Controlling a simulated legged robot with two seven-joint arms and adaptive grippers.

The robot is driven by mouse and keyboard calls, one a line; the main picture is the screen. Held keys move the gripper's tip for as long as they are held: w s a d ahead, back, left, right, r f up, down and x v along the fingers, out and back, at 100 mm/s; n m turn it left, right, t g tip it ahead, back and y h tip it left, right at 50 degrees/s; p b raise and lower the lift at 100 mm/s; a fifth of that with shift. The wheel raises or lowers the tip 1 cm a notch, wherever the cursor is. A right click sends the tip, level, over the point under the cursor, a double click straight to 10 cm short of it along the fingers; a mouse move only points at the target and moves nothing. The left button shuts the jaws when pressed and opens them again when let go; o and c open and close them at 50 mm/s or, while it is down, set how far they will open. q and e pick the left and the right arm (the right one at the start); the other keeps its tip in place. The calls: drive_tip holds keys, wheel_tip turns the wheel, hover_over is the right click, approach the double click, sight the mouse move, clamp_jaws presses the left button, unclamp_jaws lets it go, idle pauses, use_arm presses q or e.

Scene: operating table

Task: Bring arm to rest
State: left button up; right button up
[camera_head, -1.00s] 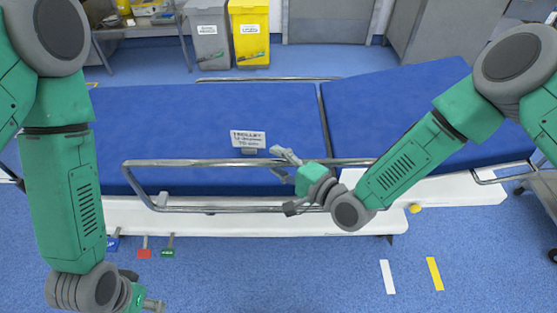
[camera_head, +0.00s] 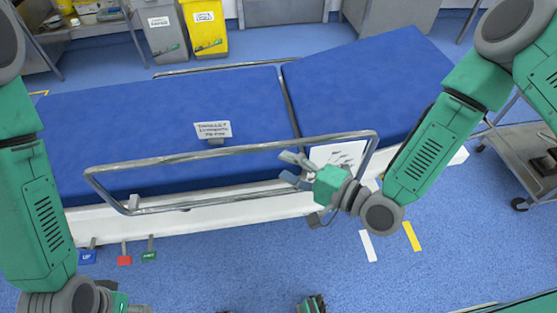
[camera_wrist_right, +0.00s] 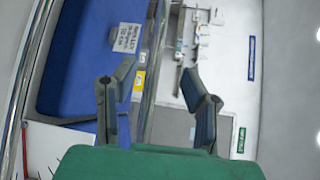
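My right arm reaches in from the right in the head view. Its gripper (camera_head: 298,182) is in front of the bed's near side rail in the picture; I cannot tell whether they touch. My left arm hangs down at the left of the head view. Its gripper (camera_head: 130,307) is cut off by the bottom edge, so its fingers do not show clearly.
The blue bed (camera_head: 150,135) spans the middle, with a metal rail (camera_head: 230,148) along its near side and a label card (camera_head: 212,130) on it. Pedals hang below. A grey bin (camera_head: 163,30) and yellow bin (camera_head: 205,27) stand behind. A trolley (camera_head: 525,140) stands right. Near floor is partly clear.

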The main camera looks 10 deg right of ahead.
drive_tip(key=shift+f, duration=0.1)
idle(0.4)
drive_tip(key=s+d+f+n+g+h, duration=0.2)
drive_tip(key=s+f+n+g+h, duration=0.15)
drive_tip(key=s+f, duration=0.3)
drive_tip(key=s+d+f+n+g+h, duration=0.3)
drive_tip(key=s+d+h, duration=0.1)
drive_tip(key=s+d, duration=0.3)
drive_tip(key=s+d+f+n+g+h, duration=0.2)
drive_tip(key=s+d+n+g+h, duration=0.2)
drive_tip(key=s+d, duration=0.4)
drive_tip(key=shift+d+f, duration=0.4)
drive_tip(key=shift+d, duration=0.65)
drive_tip(key=shift+n, duration=0.25)
